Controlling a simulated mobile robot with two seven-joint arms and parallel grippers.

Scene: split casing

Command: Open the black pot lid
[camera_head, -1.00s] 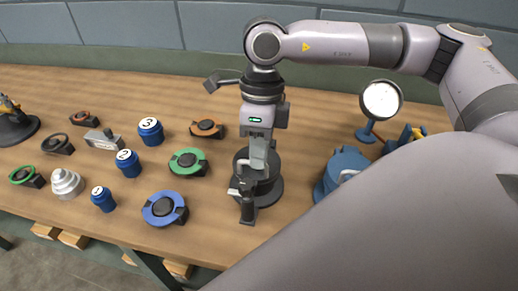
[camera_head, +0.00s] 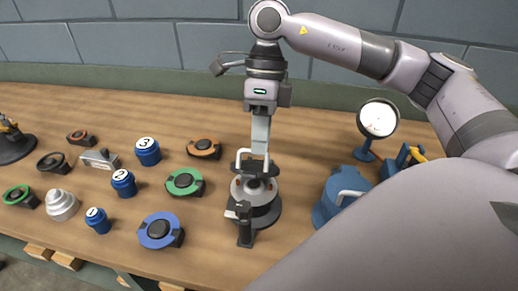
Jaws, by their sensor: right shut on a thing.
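The black pot (camera_head: 268,217) stands on the table below my right gripper. A light grey ring with a dark centre (camera_head: 254,187) now shows at its top. My right gripper (camera_head: 261,158) points down above the pot and is shut on the dark lid (camera_head: 268,168), which seems raised off the pot's body. A pale curved handle shows just left of the fingers. The exact grip is partly hidden by the fingers. A dark upright latch-like part (camera_head: 245,225) stands at the pot's front. My left gripper is not in view.
A blue pot (camera_head: 338,192) with a pale handle stands to the right, partly behind my arm. A round gauge (camera_head: 378,119) stands behind it. Left are a green-ringed disc (camera_head: 185,183), a blue-ringed disc (camera_head: 160,231), an orange one (camera_head: 204,148) and several blue canisters (camera_head: 124,183).

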